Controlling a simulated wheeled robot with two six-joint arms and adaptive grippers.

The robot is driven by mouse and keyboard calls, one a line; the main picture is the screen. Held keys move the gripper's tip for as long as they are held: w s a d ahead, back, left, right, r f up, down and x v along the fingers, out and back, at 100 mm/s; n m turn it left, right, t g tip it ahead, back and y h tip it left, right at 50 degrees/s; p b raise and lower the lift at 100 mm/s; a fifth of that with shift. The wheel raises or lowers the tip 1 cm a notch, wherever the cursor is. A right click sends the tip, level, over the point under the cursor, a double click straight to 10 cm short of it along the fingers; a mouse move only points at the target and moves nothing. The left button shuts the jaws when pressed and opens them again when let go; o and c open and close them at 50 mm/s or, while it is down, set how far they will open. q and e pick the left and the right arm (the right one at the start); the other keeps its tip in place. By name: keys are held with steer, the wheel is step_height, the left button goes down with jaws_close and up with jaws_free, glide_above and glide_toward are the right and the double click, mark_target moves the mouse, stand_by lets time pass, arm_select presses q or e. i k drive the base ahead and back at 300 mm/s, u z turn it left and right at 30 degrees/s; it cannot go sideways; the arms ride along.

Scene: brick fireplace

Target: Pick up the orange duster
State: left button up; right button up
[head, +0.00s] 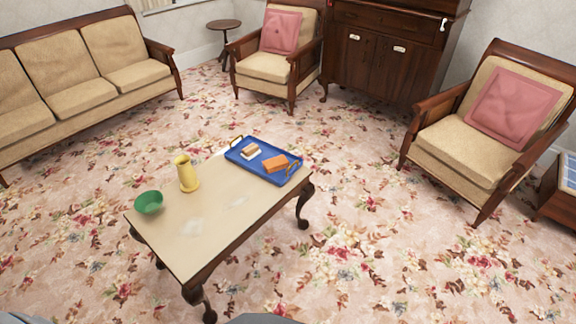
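An orange block-shaped item (276,163), which looks like the orange duster, lies in the right part of a blue tray (262,176) with yellow handles. The tray rests on the far right end of a low coffee table (222,222). A small brown-and-white item (251,152) lies beside the orange one in the tray. Neither of my grippers shows in the head view, so their state is hidden.
A yellow jug (187,174) and a green bowl (148,203) stand on the table left of the tray. A sofa (75,75), two armchairs (272,62) (480,125) and a dark cabinet (385,55) stand around. Floral carpet is open on the right.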

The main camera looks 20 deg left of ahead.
mark_target(271, 166)
steer(key=z, duration=0.4)
steer(key=i, duration=1.7)
steer(key=u, duration=0.85)
